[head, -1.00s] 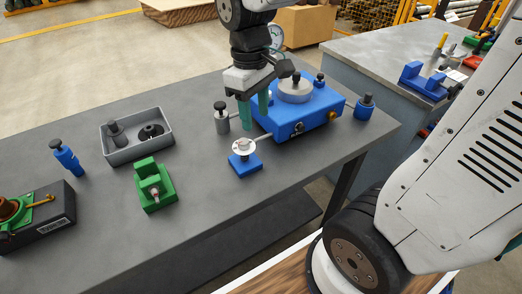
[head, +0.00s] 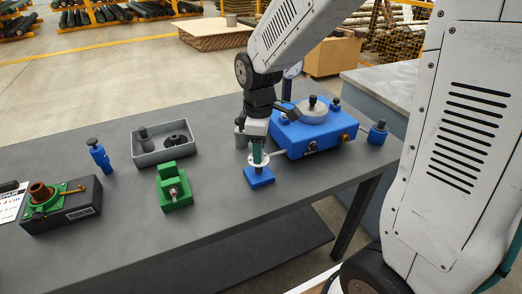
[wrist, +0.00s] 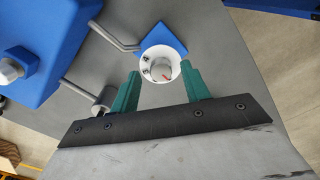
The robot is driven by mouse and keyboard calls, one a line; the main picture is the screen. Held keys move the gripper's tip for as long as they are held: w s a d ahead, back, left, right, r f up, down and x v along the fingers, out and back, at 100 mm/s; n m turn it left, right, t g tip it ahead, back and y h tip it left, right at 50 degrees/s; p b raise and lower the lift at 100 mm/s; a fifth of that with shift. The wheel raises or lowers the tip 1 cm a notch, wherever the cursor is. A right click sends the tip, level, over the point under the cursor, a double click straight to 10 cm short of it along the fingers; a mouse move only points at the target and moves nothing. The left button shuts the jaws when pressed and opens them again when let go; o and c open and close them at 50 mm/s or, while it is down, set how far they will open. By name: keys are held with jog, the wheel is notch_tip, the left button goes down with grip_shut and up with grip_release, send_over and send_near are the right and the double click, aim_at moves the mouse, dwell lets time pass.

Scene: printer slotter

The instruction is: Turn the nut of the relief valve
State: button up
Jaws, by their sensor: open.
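The blue-based fitting (head: 259,177) that looks like the relief valve stands on the grey table in front of the blue box. It carries a round white dial (wrist: 148,57) with dark marks and a red mark. A round grey nut (wrist: 161,69) sits at the dial's centre. My gripper (head: 258,160) points down over the fitting in the head view. In the wrist view its green fingers (wrist: 160,76) are open and apart, one on each side of the nut. I cannot tell whether either touches it. In the head view my fingers hide most of the nut.
The blue box (head: 302,138) with a grey round top stands close behind, linked by thin metal pipes (wrist: 113,33). A green block (head: 173,187), a grey tray (head: 163,153) and a green-and-black device (head: 62,205) lie left. The table front is clear.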

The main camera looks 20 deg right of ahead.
jog(key=shift+f, duration=0.75)
jog(key=c, duration=1)
jog(key=shift+d, duration=0.1)
jog(key=shift+w+a+r+m, duration=0.1)
jog(key=shift+a+m, duration=0.1)
jog(key=shift+m, duration=0.1)
